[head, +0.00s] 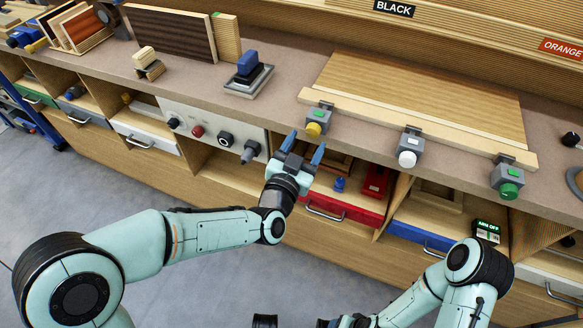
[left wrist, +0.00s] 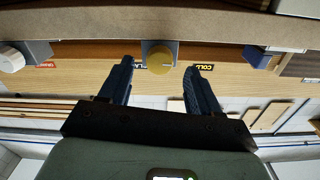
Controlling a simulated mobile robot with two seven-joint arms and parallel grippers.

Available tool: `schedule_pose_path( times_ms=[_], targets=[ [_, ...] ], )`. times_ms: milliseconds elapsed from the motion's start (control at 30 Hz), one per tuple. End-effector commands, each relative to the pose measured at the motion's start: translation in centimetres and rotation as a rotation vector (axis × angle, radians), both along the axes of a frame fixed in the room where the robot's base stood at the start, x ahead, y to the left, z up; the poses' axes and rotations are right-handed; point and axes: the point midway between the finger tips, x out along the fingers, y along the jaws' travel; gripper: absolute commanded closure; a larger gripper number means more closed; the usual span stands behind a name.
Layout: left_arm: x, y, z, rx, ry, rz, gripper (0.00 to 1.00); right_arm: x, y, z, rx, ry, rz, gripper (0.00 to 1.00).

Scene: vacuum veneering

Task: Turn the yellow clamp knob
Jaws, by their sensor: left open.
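The yellow clamp knob (head: 313,129) sits on a grey clamp at the bench's front edge, at the left end of a wooden board. My left gripper (head: 304,147) is open and empty, with its blue fingers pointing up at this clamp from just below and in front. In the left wrist view the yellow knob (left wrist: 159,60) appears between the two spread fingertips (left wrist: 158,66), with clear space on both sides. No finger appears to touch it.
A white clamp knob (head: 408,158) and a green one (head: 509,190) sit further right along the board (head: 425,95). Below the bench edge are a red drawer (head: 343,207) with items in it and a grey control panel (head: 213,128). The floor in front is clear.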

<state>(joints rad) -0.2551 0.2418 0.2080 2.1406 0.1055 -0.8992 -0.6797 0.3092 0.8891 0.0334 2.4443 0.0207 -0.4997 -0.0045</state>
Motion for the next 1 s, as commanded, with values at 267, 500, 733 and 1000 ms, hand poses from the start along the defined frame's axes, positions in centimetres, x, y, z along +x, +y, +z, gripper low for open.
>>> schedule_pose_path(
  times_ms=[267, 500, 733, 1000],
  targets=[
    [-6.2, 2.1, 0.1, 0.002, -0.002, 0.001, 0.37, -0.2, 0.1, 0.1, 0.002, 0.004, 0.002, 0.38],
    [-9.4, 3.1, 0.1, 0.001, -0.001, 0.001, 0.37, -0.3, 0.1, 0.2, 0.003, 0.007, 0.003, 0.38],
    [-10.1, 3.3, 0.0, 0.0, -0.001, 0.001, 0.37, -0.3, 0.1, 0.2, 0.003, 0.008, 0.003, 0.38],
    [-10.1, 3.3, 0.0, 0.001, 0.0, 0.0, 0.37, -0.3, 0.1, 0.2, 0.003, 0.008, 0.003, 0.38]
  ],
)
